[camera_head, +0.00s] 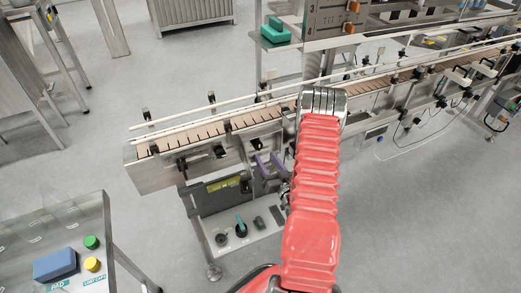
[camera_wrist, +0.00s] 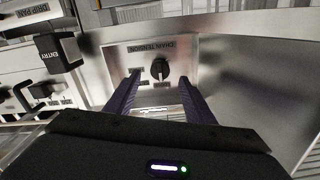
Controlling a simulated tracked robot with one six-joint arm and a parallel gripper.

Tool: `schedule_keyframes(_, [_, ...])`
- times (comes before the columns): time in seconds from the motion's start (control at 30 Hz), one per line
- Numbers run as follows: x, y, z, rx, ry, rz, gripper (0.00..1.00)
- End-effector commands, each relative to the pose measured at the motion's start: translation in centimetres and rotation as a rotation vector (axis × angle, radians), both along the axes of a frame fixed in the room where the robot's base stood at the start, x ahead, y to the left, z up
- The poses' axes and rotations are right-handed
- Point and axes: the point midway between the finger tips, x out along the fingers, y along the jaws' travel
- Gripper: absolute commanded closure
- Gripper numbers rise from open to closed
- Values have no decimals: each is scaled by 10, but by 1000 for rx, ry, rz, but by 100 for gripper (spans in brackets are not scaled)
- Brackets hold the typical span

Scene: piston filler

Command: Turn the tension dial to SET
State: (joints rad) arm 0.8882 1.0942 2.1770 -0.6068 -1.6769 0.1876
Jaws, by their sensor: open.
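The tension dial (camera_wrist: 159,69) is a round black knob on a metal panel (camera_wrist: 215,62) under a "CHAIN TENSION" label (camera_wrist: 149,47) in the wrist view. Small dark labels sit around the dial, too small to read, and the dial's setting cannot be told for sure. My gripper (camera_wrist: 159,80) is open, its two purple fingers pointing at the panel, one on each side of the dial. Whether they touch it cannot be told. In the head view my gripper (camera_head: 266,165) is at the conveyor's near side, and the dial is not visible there.
A black "ENTRY" block (camera_wrist: 58,52) sticks out left of my fingers, below a "DRIP PAN" label (camera_wrist: 22,12). The conveyor (camera_head: 225,130) runs behind. A low shelf (camera_head: 235,232) below holds small dark items. A side table (camera_head: 45,240) with a blue block (camera_head: 55,265) stands at lower left.

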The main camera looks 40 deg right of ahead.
Motion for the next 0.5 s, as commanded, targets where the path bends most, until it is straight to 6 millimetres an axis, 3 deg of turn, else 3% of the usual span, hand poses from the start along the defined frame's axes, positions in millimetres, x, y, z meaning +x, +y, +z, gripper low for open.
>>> schedule_keyframes(0.3, [46, -13, 1, -2, -2, 1, 51])
schedule_keyframes(0.5, [59, -17, 0, 1, -1, 1, 51])
